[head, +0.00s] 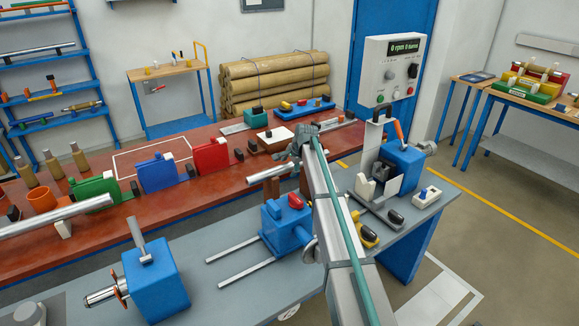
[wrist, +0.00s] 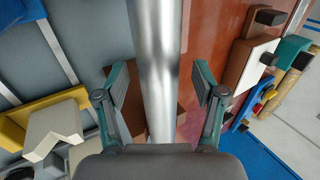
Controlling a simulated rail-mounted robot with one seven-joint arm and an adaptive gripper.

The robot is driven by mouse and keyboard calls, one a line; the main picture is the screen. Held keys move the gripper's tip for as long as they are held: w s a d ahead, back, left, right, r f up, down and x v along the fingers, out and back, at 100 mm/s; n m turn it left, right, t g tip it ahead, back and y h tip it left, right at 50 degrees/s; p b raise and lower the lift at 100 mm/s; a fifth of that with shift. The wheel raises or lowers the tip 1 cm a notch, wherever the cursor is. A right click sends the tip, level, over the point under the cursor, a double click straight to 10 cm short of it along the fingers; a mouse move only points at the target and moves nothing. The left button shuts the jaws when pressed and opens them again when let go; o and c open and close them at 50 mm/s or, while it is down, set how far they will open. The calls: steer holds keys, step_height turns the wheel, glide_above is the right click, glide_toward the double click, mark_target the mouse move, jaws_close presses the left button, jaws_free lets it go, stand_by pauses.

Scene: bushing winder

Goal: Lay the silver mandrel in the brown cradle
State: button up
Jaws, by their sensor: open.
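The silver mandrel (head: 268,174) is a shiny bar at the middle of the head view, over the brown cradle (head: 271,190) between the red bench and the grey bench. It appears to rest on the cradle, but the contact is hidden. In the wrist view the mandrel (wrist: 157,60) runs from the top edge down between my fingers, with brown cradle (wrist: 130,105) beneath it on both sides. My gripper (head: 303,142) is open, its fingertips (wrist: 160,78) on either side of the mandrel with a gap on each side. My arm hides the mandrel's right part in the head view.
A blue tailstock (head: 286,226) with two rails stands in front on the grey bench; a yellow-black item (head: 367,232) and a blue machine (head: 402,165) are to the right. Red, blue and green holders (head: 92,196) and another silver bar (head: 45,216) are left.

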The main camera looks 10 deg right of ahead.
steer(key=v, duration=1.2)
